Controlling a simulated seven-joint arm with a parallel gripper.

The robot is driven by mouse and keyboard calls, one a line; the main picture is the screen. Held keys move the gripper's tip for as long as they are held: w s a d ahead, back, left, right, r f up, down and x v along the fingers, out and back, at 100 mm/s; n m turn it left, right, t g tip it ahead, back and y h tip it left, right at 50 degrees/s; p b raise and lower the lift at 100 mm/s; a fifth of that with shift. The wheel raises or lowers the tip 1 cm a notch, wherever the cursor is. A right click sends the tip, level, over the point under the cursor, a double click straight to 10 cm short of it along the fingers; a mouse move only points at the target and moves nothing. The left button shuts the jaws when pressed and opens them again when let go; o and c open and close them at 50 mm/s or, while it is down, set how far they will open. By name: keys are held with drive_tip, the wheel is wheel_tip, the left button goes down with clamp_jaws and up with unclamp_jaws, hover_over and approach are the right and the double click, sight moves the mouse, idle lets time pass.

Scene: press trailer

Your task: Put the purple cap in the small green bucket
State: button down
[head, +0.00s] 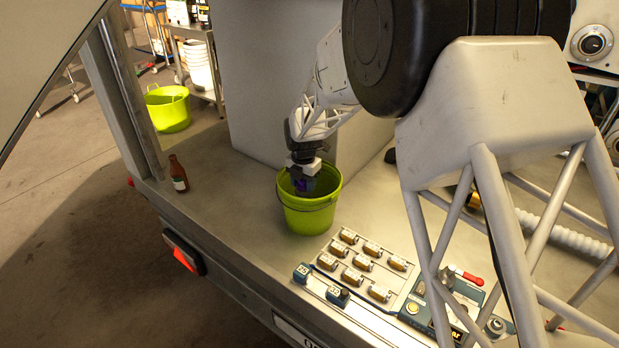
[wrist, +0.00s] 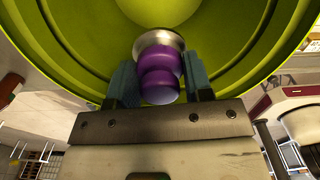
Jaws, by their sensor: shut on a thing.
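The small green bucket (head: 308,212) stands upright on the trailer bed, left of the panel of small jars. My gripper (head: 304,180) points down at the bucket's mouth. In the wrist view, its two blue-grey fingers (wrist: 160,85) are shut on the purple cap (wrist: 160,78), which has a metallic ring at its far end. The green inside of the bucket (wrist: 75,40) fills the background beyond the cap. In the head view the cap shows only as a dark purple patch (head: 304,186) between the fingers, partly hidden by the gripper and rim.
A brown bottle (head: 179,175) stands on the bed to the left. A larger green tub (head: 168,108) is on the floor outside. Several small jars on a panel (head: 362,265) and a control box (head: 440,305) lie nearer, right of the bucket.

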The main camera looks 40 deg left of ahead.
sight(304, 193)
drive_tip(key=shift+f, duration=2.1)
drive_tip(key=shift+f, duration=3.15)
drive_tip(key=shift+f, duration=1.85)
drive_tip(key=shift+f, duration=0.1)
drive_tip(key=c, duration=0.5)
unclamp_jaws()
